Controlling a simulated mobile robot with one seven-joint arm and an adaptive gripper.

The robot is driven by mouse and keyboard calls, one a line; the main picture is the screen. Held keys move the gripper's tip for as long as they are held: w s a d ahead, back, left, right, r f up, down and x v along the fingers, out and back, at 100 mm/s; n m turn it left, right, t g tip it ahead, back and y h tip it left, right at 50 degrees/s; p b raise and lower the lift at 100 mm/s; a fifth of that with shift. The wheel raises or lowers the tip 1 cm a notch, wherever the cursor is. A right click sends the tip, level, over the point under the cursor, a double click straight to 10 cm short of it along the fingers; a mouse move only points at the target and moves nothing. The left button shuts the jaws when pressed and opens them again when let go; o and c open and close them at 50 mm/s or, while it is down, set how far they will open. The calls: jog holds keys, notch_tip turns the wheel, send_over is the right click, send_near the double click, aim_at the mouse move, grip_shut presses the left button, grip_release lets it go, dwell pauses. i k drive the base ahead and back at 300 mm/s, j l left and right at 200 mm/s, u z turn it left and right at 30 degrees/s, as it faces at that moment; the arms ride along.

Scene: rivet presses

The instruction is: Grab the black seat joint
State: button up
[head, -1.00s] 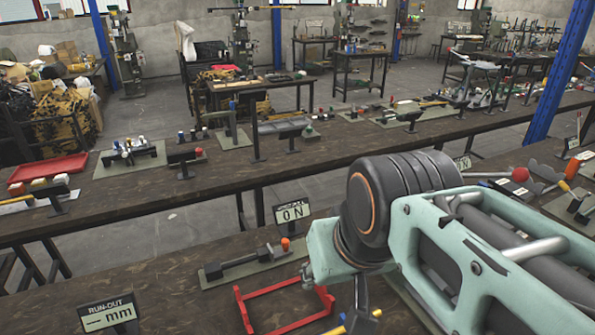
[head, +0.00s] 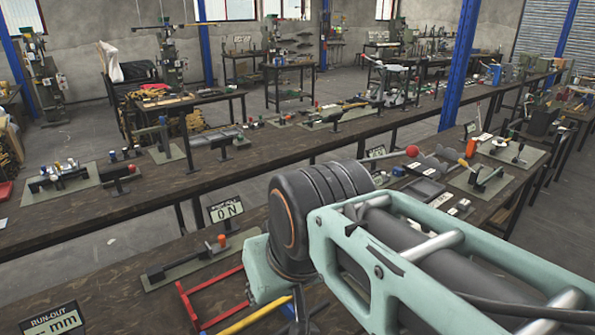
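I cannot surely pick out the black seat joint in the head view; several small dark parts lie on the benches. One dark bar-shaped fixture with an orange knob (head: 188,262) lies on a grey-green plate on the near bench. My arm, mint green and dark grey, reaches in from the lower right above that bench. My gripper does not clearly show; the arm's far end is hidden behind its own links or below the picture edge. A dark piece under the arm is too unclear to name.
On the near bench are a red frame (head: 192,300), a yellow handle (head: 245,317), an "ON" display (head: 226,210) and a run-out display (head: 53,322). More fixtures stand at right, including a red-knobbed lever (head: 411,151). A long bench (head: 150,205) runs behind. A blue post (head: 461,65) rises at right.

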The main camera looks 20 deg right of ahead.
aim_at(452, 212)
jog(key=k+z, duration=0.15)
jog(key=z, duration=0.25)
jog(key=k+z, duration=0.1)
jog(key=z, duration=0.35)
jog(key=i+l+z, duration=0.2)
jog(key=z, duration=0.2)
jog(key=i+l+z, duration=0.2)
jog(key=z, duration=0.15)
jog(key=i+l, duration=0.25)
jog(key=i, duration=0.25)
jog(key=i+l+u, duration=0.15)
jog(key=l, duration=0.2)
jog(key=i+l+u, duration=0.15)
jog(key=l, duration=0.25)
jog(key=i+l+u, duration=0.1)
jog(key=l, duration=0.3)
jog(key=i+l+u, duration=0.15)
jog(key=l, duration=0.3)
